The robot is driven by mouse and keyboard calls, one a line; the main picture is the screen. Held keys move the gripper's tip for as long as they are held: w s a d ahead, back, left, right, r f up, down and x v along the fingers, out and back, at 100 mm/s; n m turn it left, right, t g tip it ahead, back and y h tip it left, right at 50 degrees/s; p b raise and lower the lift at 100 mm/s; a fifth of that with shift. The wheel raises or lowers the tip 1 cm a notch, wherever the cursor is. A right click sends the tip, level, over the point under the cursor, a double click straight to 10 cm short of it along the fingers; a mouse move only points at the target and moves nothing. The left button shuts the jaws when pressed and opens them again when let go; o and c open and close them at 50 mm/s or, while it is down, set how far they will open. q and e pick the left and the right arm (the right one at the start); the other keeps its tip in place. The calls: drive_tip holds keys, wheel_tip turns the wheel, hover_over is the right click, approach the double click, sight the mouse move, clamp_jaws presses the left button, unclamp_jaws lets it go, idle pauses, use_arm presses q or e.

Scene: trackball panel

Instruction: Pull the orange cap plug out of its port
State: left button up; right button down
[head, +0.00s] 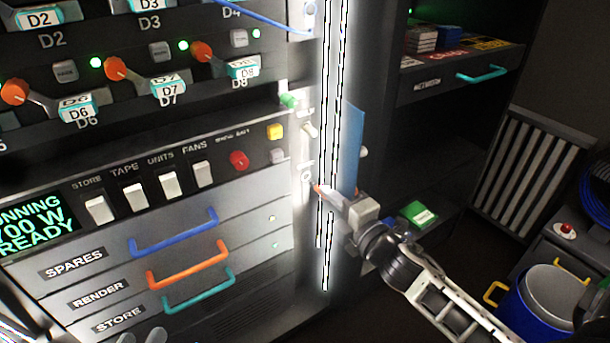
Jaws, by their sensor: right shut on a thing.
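The orange cap plug (317,188) shows as a small orange tip at the fingers of my right gripper (326,193). The gripper is shut on it, and the fingers hide most of it. The tip is close to the panel's right edge, just below and right of a pale round port (306,173). I cannot tell whether the plug still sits in a port or is clear of it.
A green cap (288,101) and a pale plug (310,130) stand above on the same panel edge. A bright vertical light strip and a blue plate (353,150) are close beside my right gripper. Drawers with coloured handles (187,266) fill the lower left.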

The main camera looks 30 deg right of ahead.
drive_tip(key=s+p, duration=0.1)
drive_tip(key=s, duration=0.8)
drive_tip(key=shift+d, duration=0.35)
idle(0.4)
